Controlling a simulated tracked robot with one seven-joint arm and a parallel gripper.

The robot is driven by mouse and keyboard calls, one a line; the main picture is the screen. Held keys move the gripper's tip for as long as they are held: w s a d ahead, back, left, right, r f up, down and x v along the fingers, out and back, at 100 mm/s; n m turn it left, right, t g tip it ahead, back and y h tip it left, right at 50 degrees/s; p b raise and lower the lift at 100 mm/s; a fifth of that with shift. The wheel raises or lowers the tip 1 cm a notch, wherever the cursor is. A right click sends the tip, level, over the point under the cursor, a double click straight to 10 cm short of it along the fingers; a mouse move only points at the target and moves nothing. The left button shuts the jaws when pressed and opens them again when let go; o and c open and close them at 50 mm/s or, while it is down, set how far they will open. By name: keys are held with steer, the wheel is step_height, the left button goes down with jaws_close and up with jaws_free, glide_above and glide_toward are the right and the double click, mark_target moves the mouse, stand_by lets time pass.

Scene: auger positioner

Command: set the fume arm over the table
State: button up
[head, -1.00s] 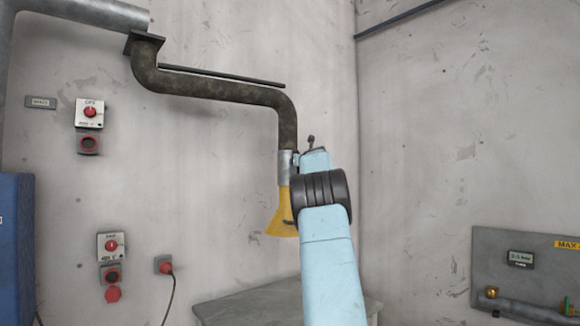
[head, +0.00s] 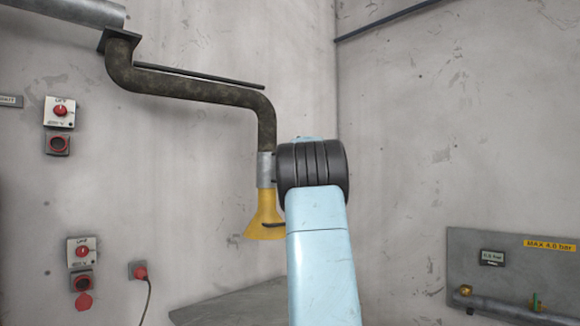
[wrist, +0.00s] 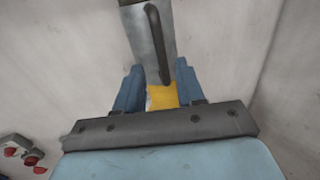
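The fume arm (head: 200,97) is a dark, mottled pipe hanging from a bracket at upper left. It bends down to a grey collar (head: 265,170) and a flared yellow hood (head: 264,215). My gripper is hidden behind my arm in the head view. In the wrist view my gripper (wrist: 160,72) has its blue fingers apart. The grey collar, a dark curved handle (wrist: 155,35) and part of the yellow hood show ahead of and between the fingers; contact is unclear.
Switch boxes (head: 58,112) and sockets (head: 139,270) are on the left wall, one socket with a hanging cable.

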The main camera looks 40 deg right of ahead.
steer(key=v, duration=0.5)
steer(key=shift+s, duration=0.35)
steer(key=shift+a, duration=0.1)
steer(key=s+a+f+m+g+h, duration=0.1)
steer(key=s+a+f+m+g, duration=0.1)
steer(key=s+a+m, duration=0.65)
steer(key=s+a+f+m+g+h, duration=0.25)
steer(key=s+a+m, duration=0.35)
steer(key=a+m, duration=0.4)
steer(key=s+a+f+m+g+y, duration=0.3)
steer(key=s+a+f+m, duration=0.4)
steer(key=s+a+f, duration=0.5)
steer(key=s+a+f+m+g+y, duration=0.4)
steer(key=s+a+f+m, duration=0.3)
steer(key=s+a+f, duration=0.4)
steer(key=s+f+y, duration=0.1)
steer(key=s+f, duration=0.3)
steer(key=s, duration=0.2)
steer(key=shift+s+a+f, duration=0.3)
steer(key=shift+a+f, duration=0.1)
steer(key=shift+m, duration=0.25)
